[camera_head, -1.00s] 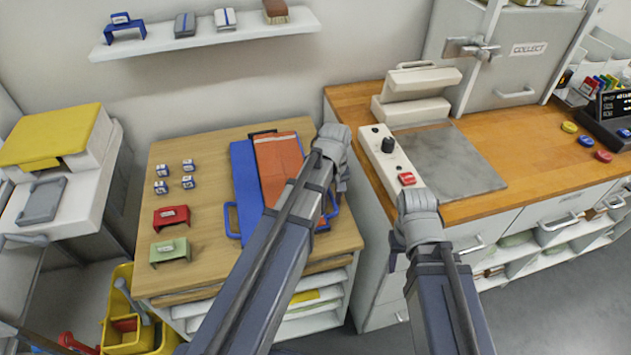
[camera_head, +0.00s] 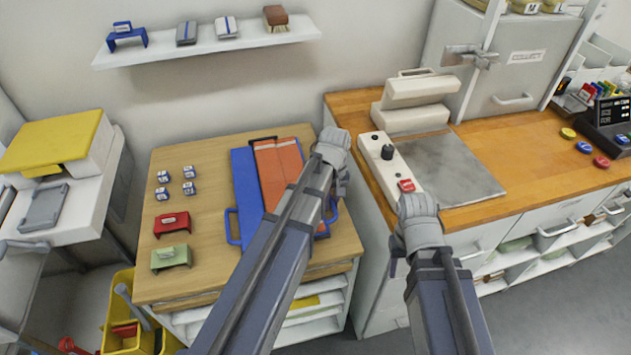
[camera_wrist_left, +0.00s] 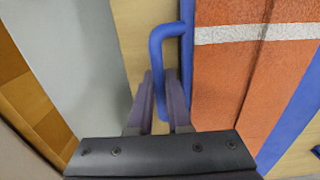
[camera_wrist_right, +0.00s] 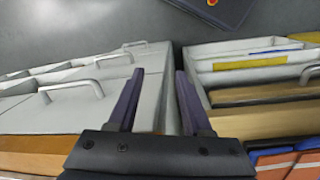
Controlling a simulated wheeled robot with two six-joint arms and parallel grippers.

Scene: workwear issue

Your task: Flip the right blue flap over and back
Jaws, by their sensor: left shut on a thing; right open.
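A blue folding board lies on the wooden table, with an orange garment (camera_head: 275,165) on top. Its left blue flap (camera_head: 245,185) lies flat with a handle (camera_head: 231,226) at its outer side. The right blue flap is mostly hidden by the garment and my left arm; its handle (camera_head: 332,215) shows beside the arm. In the left wrist view my left gripper (camera_wrist_left: 160,85) is shut on this blue handle (camera_wrist_left: 158,42), beside the orange cloth with its pale stripe. My right gripper (camera_wrist_right: 160,75) is open and empty, in front of the grey drawer cabinet.
Red (camera_head: 171,223) and green (camera_head: 170,257) holders and several small labelled blocks (camera_head: 189,172) stand left on the table. A press (camera_head: 412,100) and a control box (camera_head: 388,155) stand on the right counter. A yellow bucket (camera_head: 122,300) stands on the floor at left.

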